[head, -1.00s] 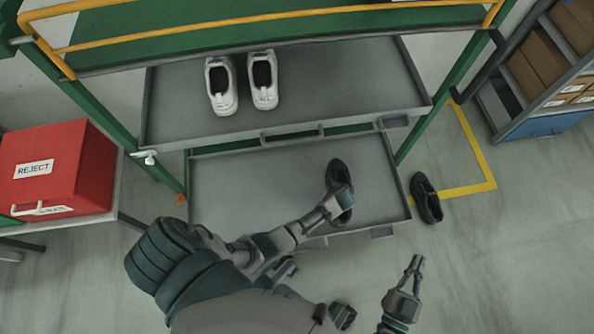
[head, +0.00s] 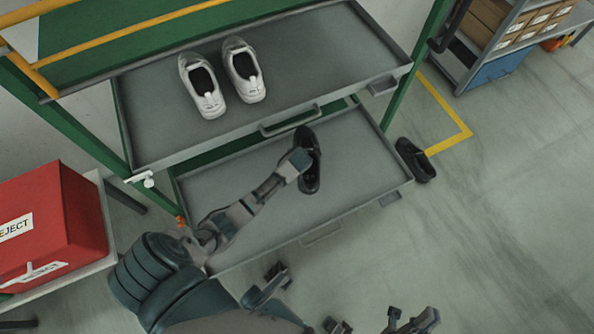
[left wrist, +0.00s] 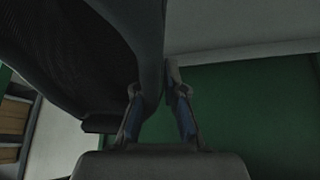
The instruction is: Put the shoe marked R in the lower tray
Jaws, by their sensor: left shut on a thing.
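My left gripper (head: 302,160) is shut on the edge of a black shoe (head: 308,178) over the right half of the lower grey tray (head: 240,205). I cannot tell whether this shoe touches the tray. In the left wrist view the left gripper's fingers (left wrist: 158,88) pinch the wall of the dark shoe (left wrist: 85,60), which fills the upper left. A second black shoe (head: 416,160) lies on the floor right of the tray. No R mark is readable on either. My right gripper (head: 412,318) is open and empty at the bottom edge, low right of the tray.
A pair of white shoes (head: 243,70) stands on the upper tray (head: 310,50), which overhangs the lower tray's back. A red reject box (head: 60,215) is at the left. A shelf with boxes (head: 520,30) stands at the far right. The right floor is mostly clear.

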